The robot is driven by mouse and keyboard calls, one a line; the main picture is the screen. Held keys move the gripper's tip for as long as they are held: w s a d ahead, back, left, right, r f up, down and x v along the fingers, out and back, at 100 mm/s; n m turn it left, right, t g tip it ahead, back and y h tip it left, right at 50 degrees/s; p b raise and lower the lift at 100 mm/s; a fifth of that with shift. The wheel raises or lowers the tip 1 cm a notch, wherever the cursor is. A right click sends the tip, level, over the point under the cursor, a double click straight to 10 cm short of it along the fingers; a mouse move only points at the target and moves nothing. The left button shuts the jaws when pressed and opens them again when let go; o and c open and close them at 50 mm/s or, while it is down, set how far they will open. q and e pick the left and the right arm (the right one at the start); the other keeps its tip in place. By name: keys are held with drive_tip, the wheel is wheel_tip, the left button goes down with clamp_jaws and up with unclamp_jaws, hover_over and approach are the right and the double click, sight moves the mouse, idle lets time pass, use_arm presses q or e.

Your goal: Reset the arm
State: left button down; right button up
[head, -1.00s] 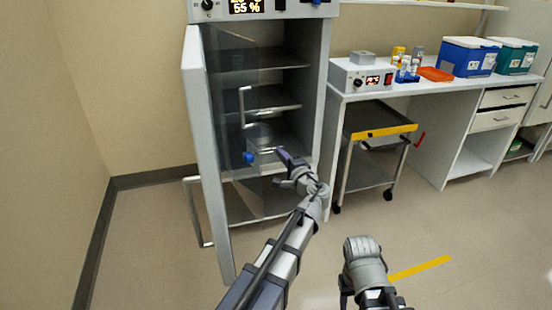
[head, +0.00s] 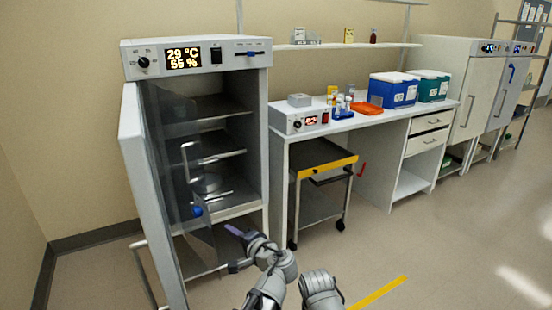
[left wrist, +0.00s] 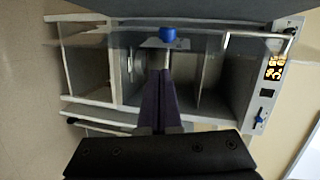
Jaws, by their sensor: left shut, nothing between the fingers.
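My left gripper (head: 235,231) has its dark purple fingers closed together and empty, in front of the open cabinet's lower part. In the left wrist view its fingers (left wrist: 160,78) point toward the cabinet's interior, with a blue knob (left wrist: 168,35) just beyond the tips. The knob (head: 197,210) also shows in the head view, at the glass panel. I cannot tell whether the fingers touch anything. My right arm shows only as a grey rounded link at the bottom of the head view; its gripper is out of view.
The cabinet (head: 222,57) has its white door (head: 150,200) swung open at left, with a handled glass panel (head: 180,125) and several shelves. A wheeled cart (head: 325,160) stands under the bench (head: 385,121) to the right. The floor (head: 440,240) is clear at right.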

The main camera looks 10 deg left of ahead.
use_arm(q)
drive_tip(key=s+d+r+n+g+h+p, duration=0.1)
drive_tip(key=s+d+n+g+h+p, duration=0.1)
drive_tip(key=s+d+g+h+p, duration=0.3)
drive_tip(key=s+d+r+n+g+h+p, duration=0.1)
drive_tip(key=s+d+g+h+p, duration=0.4)
drive_tip(key=s+d+p, duration=0.3)
drive_tip(key=s+p, duration=0.4)
drive_tip(key=s, duration=0.3)
drive_tip(key=shift+d+n+g, duration=0.2)
drive_tip(key=shift+n+g, duration=0.2)
use_arm(e)
wheel_tip(320, 180, up, 20)
drive_tip(key=shift+f, duration=0.15)
